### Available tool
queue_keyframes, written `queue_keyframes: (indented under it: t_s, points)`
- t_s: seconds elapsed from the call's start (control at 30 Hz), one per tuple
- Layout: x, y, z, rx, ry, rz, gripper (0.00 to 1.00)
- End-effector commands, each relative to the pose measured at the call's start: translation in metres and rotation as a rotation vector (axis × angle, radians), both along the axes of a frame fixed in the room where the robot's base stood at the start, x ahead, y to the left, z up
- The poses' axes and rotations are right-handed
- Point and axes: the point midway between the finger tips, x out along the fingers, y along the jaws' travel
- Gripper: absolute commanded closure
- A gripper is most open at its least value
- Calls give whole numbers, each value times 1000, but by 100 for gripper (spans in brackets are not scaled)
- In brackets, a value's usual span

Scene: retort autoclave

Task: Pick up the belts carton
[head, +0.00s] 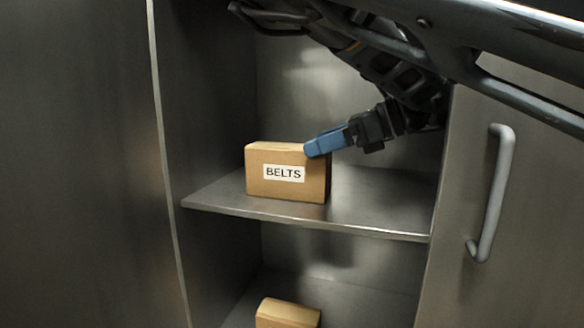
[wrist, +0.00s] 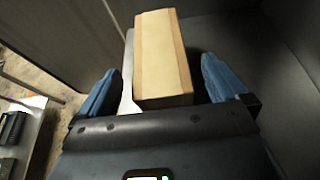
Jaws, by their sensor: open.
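The belts carton (head: 262,183), a brown cardboard box with a white "BELTS" label, stands on the metal shelf (head: 370,220) in the head view. My gripper (head: 312,149) has blue fingers and comes in from the right at the carton's upper right edge. In the wrist view the carton (wrist: 160,55) lies between the two open blue fingers of my gripper (wrist: 157,85), with a gap visible on each side near the fingertips. The far finger is mostly hidden in the head view.
A second brown carton (head: 288,313) sits on the level below, partly cut off by the frame. A cabinet door with a grey handle (head: 492,195) is at the right. The shelf is bare to the right of the belts carton.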

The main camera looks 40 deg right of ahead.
Motion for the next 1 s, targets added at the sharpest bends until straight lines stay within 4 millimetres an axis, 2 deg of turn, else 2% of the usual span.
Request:
queue_keyframes:
  t_s: [0.13, 0.3, 0.63, 1.0]
  points:
    - [16, 12, -1, 1, -2, 3, 0]
    - [33, 23, -12, 0, 0, 2, 0]
    - [38, 26, -16, -2, -1, 0, 0]
    - [38, 26, -16, -2, -1, 0, 35]
